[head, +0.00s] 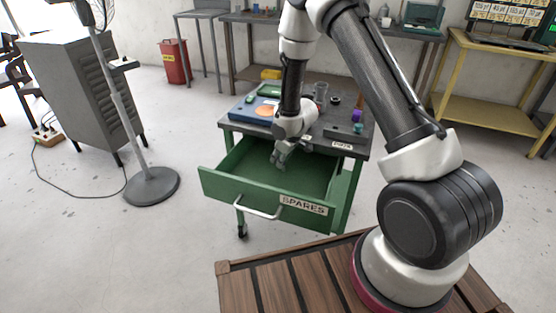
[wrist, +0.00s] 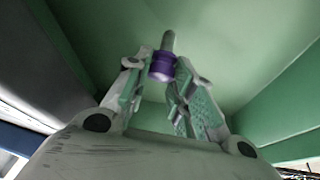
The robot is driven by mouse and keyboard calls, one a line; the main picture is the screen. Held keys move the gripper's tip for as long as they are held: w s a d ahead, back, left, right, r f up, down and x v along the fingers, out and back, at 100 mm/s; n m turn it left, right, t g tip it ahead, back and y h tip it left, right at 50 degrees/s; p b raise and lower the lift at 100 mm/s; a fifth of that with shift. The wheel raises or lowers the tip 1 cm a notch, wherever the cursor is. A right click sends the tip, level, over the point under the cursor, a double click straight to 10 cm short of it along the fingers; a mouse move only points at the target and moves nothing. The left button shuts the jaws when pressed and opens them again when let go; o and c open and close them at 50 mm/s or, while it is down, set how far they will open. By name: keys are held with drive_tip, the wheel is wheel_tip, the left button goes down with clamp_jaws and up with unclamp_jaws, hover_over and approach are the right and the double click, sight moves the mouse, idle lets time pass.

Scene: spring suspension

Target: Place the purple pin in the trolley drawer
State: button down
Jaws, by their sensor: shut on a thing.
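The purple pin (wrist: 161,68) shows in the wrist view between my fingertips, with a grey shaft sticking out of its purple body. My gripper (head: 281,160) is shut on it and points down inside the open green trolley drawer (head: 225,190), labelled SPARES. Green drawer walls surround the fingers in the wrist view. The pin cannot be made out in the head view, and I cannot tell how high it is above the drawer floor. The drawer is pulled out from the trolley (head: 345,150) towards me.
The trolley top holds a blue tray (head: 248,112), a purple piece (head: 357,115) and a teal piece (head: 358,128) at the right. A fan stand (head: 150,185) and a grey cabinet (head: 75,85) stand left. The drawer floor looks otherwise empty where visible.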

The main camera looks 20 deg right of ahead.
drive_tip(key=shift+w+d+f, duration=0.1)
drive_tip(key=shift+w+f, duration=0.1)
drive_tip(key=shift+f, duration=0.3)
drive_tip(key=shift+w+d+f, duration=0.1)
drive_tip(key=shift+w+f, duration=0.05)
drive_tip(key=shift+f, duration=0.3)
drive_tip(key=c, duration=1.5)
unclamp_jaws()
